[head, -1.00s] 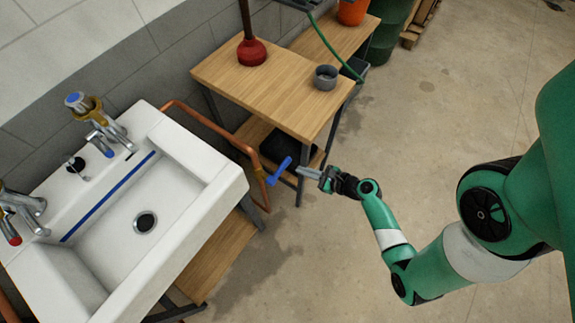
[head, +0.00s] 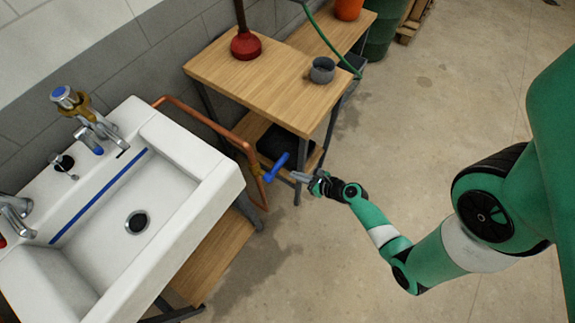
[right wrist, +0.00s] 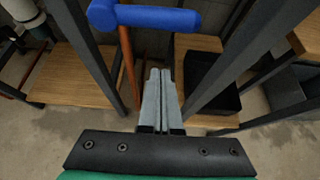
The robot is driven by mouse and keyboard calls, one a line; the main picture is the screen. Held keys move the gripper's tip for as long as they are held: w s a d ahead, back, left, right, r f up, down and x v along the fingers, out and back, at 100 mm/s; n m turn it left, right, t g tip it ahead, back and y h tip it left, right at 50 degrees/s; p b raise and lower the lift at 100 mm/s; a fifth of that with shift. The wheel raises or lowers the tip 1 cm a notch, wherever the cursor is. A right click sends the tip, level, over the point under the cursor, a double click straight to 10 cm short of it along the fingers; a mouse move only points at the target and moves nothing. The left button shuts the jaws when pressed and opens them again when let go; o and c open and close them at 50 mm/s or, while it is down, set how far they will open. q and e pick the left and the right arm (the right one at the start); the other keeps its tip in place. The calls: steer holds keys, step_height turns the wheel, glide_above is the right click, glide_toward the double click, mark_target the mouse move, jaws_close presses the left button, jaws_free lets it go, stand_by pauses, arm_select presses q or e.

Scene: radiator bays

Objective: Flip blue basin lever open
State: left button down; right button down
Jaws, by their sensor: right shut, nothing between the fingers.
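The blue lever (head: 277,167) sits on the copper pipe (head: 215,125) to the right of the white basin. It also shows at the top of the right wrist view (right wrist: 150,17), lying crosswise just beyond my fingertips. My right gripper (head: 298,176) is shut and empty, to the right of the lever in the head view. In the right wrist view its fingers (right wrist: 158,72) lie side by side, pointing up towards the lever. I cannot tell whether they touch it. My left gripper is not in view.
The white basin (head: 205,180) with taps stands at left. A wooden table (head: 265,85) holds a red plunger (head: 245,45) and a grey cup (head: 322,70). Its dark legs and a lower shelf with a black tray (right wrist: 212,82) are close to my right gripper. Open floor lies at right.

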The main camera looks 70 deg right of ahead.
mark_target(277, 167)
steer(key=shift+w+d+r+p, duration=0.1)
steer(key=shift+w+d+r, duration=0.2)
steer(key=shift+w, duration=0.35)
steer(key=shift+w+d+r+p, duration=0.15)
steer(key=shift+w+r, duration=0.2)
steer(key=shift+w, duration=0.3)
steer(key=shift+w+d+r+p, duration=0.1)
steer(key=shift+w+r, duration=0.25)
steer(key=shift+w, duration=0.3)
